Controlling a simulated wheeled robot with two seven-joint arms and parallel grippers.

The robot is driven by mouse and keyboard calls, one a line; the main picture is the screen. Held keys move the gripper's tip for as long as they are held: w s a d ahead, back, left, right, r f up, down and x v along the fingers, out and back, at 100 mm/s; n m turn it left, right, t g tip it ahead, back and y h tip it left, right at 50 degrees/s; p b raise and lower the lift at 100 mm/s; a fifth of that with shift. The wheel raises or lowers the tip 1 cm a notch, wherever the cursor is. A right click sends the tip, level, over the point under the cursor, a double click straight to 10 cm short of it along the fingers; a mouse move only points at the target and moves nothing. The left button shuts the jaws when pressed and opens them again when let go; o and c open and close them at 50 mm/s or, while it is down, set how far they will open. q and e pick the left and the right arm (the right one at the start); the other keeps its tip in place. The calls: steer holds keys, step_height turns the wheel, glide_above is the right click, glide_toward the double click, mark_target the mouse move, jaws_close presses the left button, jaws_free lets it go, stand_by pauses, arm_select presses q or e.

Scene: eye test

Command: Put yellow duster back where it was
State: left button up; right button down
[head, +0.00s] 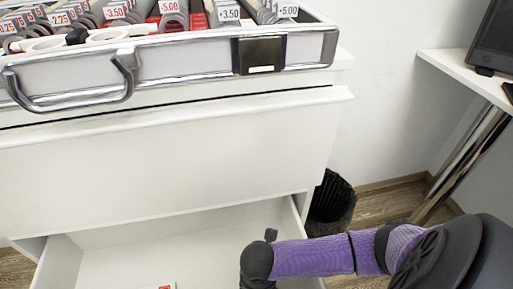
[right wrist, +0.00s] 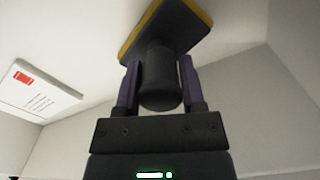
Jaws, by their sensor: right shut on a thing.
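In the right wrist view the duster (right wrist: 172,30) has a dark, flat head with a yellow edge and a thick black handle. My right gripper (right wrist: 160,72) is shut on the handle, one purple finger on each side. The duster head is beyond the fingertips. In the head view my right arm (head: 312,257) reaches into the open white drawer (head: 190,248); the gripper and duster are mostly hidden there. Whether the duster touches the drawer floor is unclear. My left gripper is in neither view.
A white card or box with a red mark (right wrist: 40,90) lies in the drawer. Above, a silver-edged case (head: 185,62) of numbered trial lenses sits on the cabinet (head: 165,150). A black bin (head: 331,205) stands right of the drawer, and a desk (head: 465,72) is farther right.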

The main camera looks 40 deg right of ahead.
steer(key=shift+f, duration=0.1)
steer(key=shift+c, duration=1.3)
jaws_free()
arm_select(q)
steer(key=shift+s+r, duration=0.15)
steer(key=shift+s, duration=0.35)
arm_select(e)
steer(key=shift+o, duration=0.3)
step_height(320, 180, up, 12)
steer(key=p, duration=0.8)
steer(key=shift+r, duration=0.2)
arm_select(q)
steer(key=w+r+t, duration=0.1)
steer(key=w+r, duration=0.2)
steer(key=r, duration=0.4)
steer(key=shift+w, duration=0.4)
arm_select(e)
steer(key=shift+f, duration=0.1)
